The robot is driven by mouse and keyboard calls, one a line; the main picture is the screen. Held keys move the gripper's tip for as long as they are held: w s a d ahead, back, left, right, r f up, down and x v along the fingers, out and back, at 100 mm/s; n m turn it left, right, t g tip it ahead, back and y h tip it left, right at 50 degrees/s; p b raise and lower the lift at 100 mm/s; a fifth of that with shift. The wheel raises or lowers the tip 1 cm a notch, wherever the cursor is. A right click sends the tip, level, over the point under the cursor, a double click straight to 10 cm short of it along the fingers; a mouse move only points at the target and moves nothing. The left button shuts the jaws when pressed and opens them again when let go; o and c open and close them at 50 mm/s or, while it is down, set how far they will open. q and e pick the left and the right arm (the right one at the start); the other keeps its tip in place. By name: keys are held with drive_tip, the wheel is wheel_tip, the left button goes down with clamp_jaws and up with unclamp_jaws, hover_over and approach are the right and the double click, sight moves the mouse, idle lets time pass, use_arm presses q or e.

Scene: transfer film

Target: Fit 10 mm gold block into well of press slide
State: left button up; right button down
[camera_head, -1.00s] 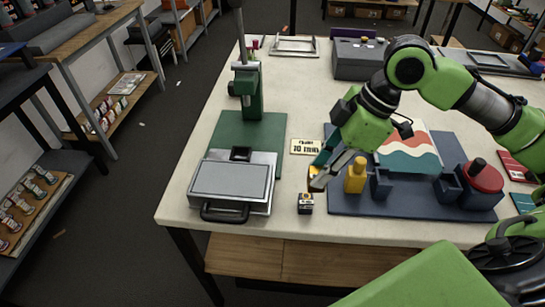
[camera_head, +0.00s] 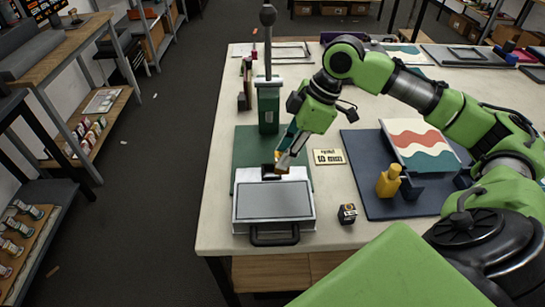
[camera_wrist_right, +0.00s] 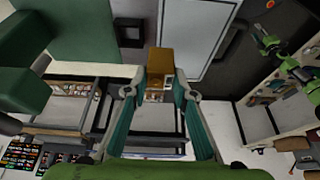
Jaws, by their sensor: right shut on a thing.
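My right gripper (camera_head: 284,160) is shut on the gold block (camera_wrist_right: 160,66). The block shows clearly between the teal fingers in the right wrist view; in the head view it is a small gold spot at the fingertips. The press slide (camera_head: 273,200) is a grey plate with a black front handle, on the green press base (camera_head: 246,148). Its dark square well (camera_head: 268,171) is at the plate's back edge, just left of the gripper. The wrist view shows the well (camera_wrist_right: 129,32) beside the block, so the block is not in it. My left gripper is not in view.
The green press column (camera_head: 268,105) stands behind the slide. A "10 mm" card (camera_head: 328,157) lies to the right. A small dark block (camera_head: 347,213) sits near the front edge. A blue mat (camera_head: 368,205) holds a yellow bottle-shaped piece (camera_head: 389,182).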

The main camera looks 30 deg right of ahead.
drive_tip(key=w+f+p, duration=0.1)
drive_tip(key=w+f, duration=0.2)
drive_tip(key=w+d+f, duration=0.1)
drive_tip(key=w+f, duration=0.2)
drive_tip(key=shift+w+d+f+p, duration=0.15)
drive_tip(key=shift+w+p, duration=0.1)
drive_tip(key=shift+p, duration=0.1)
wheel_tip(320, 180, down, 3)
drive_tip(key=shift+w+p, duration=0.15)
drive_tip(key=shift+p, duration=0.75)
drive_tip(key=shift+f, duration=0.4)
drive_tip(key=c, duration=1.7)
unclamp_jaws()
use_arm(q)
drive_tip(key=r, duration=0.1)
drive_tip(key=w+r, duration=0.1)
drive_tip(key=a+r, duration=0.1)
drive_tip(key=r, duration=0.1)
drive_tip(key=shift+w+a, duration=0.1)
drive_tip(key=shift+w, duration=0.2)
